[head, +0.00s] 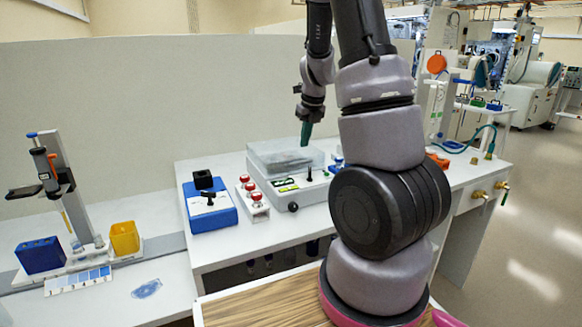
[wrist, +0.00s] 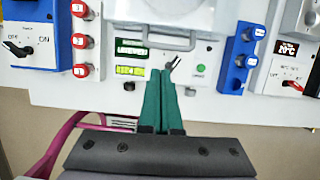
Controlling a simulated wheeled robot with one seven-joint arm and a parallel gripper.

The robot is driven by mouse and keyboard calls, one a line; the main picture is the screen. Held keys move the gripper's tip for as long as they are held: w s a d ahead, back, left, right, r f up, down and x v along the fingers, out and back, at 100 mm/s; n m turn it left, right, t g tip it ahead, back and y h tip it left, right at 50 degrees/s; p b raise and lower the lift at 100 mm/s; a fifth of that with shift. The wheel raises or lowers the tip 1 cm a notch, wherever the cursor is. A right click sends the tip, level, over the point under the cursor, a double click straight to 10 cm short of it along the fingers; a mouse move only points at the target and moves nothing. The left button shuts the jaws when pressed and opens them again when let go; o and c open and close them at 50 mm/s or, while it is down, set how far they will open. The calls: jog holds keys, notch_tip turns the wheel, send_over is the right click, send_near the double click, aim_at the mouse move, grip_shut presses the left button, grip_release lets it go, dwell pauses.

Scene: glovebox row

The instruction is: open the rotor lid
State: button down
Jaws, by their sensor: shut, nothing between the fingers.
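The grey benchtop machine (head: 310,187) stands on the white bench, with a pale see-through lid (head: 284,157) lying over its top. In the wrist view the lid (wrist: 165,14) is at the top edge, mostly cut off, so the rotor inside cannot be made out. Its front panel (wrist: 205,52) has green displays, a small dark lever (wrist: 173,63) and a green button. My gripper (head: 306,134) has green fingers, shut and empty, above the lid's right part in the head view. In the wrist view my gripper (wrist: 160,73) has its fingertips close to the lever; contact cannot be told.
A blue switch box (head: 210,208) and a block with red-capped knobs (head: 254,198) stand left of the machine. In the wrist view a blue block (wrist: 238,60) stands close on the right. A yellow bin (head: 125,238) is on the lower left bench.

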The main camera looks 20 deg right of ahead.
jog(key=x, duration=1)
jog(key=shift+d+f, duration=0.1)
